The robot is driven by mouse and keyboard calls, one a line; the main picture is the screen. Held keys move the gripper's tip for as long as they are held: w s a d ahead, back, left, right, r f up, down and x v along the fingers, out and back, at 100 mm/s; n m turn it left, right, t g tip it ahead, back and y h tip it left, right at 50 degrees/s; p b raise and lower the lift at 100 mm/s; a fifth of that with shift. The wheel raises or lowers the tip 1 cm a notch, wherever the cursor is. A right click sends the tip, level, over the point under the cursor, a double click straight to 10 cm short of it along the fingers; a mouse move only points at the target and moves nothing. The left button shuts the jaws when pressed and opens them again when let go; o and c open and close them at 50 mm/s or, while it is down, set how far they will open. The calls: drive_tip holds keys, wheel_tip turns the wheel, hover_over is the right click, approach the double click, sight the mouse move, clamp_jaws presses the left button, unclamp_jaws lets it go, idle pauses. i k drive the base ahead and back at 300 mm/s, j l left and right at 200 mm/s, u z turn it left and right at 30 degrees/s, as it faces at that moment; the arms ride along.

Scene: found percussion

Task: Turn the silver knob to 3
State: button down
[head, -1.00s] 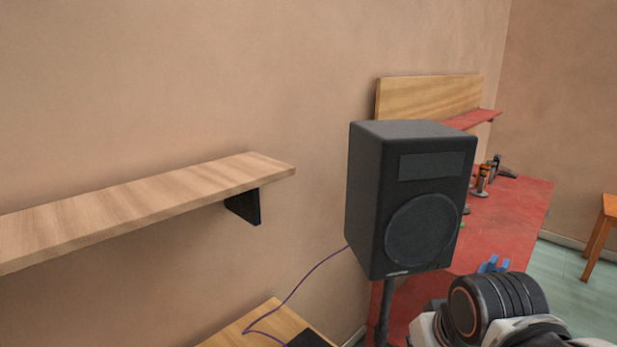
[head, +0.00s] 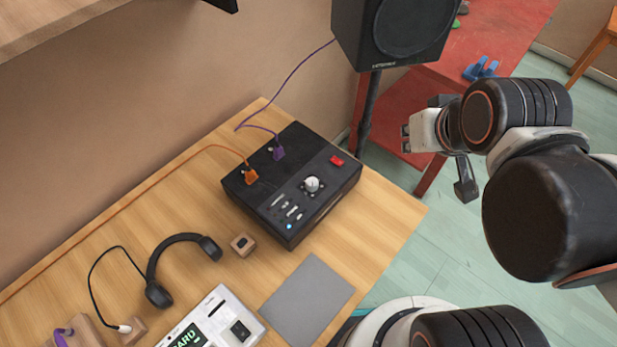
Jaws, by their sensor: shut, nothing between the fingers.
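The silver knob (head: 312,184) is a small round knob on top of a black box (head: 330,208) on the wooden table. A red switch and several small controls sit near it on the same box. Any scale or number around the knob is too small to read. My gripper (head: 466,188) is right of the box, apart from the knob and above the floor. Its dark fingers are partly in view, shut and empty.
Orange and purple cables plug into the box. A speaker on a stand (head: 367,112) rises behind it. Black headphones (head: 158,262), a small wooden block (head: 243,245), a grey mat (head: 307,299) and a white device (head: 211,324) lie on the table (head: 375,240). A red table (head: 500,38) stands behind.

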sight(311, 183)
drive_tip(key=l+u, duration=0.15)
drive_tip(key=u, duration=0.3)
drive_tip(key=k+l+u, duration=0.15)
drive_tip(key=u, duration=0.3)
